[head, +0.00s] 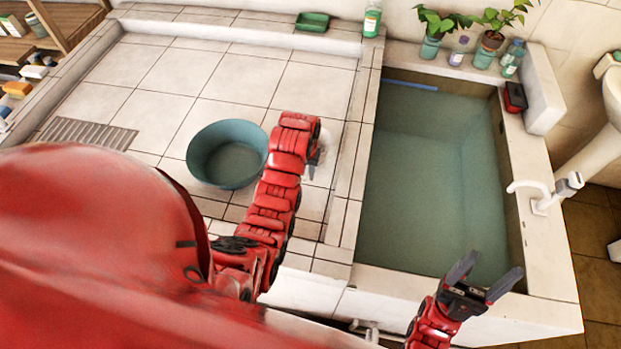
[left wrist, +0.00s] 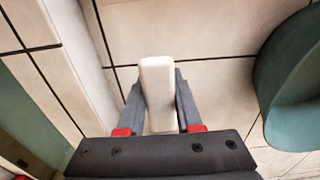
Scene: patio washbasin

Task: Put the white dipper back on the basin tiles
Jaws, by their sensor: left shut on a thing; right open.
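The white dipper (left wrist: 158,92) is between my left gripper's fingers in the left wrist view, its pale handle end toward the camera. In the head view the dipper (head: 327,142) is a white patch over the light tiles (head: 222,85), mostly hidden by my red arm. My left gripper (head: 313,162) is shut on it, right of the teal tub. I cannot tell whether the dipper touches the tiles. My right gripper (head: 491,278) is open and empty, above the front edge of the water basin (head: 540,245).
The teal tub (head: 203,157) stands on the tiles left of my left gripper. A raised ledge separates the tiles from the water. Plants and bottles (head: 372,20) line the back edge, with a green tray (head: 313,22). The tiles behind the tub are clear.

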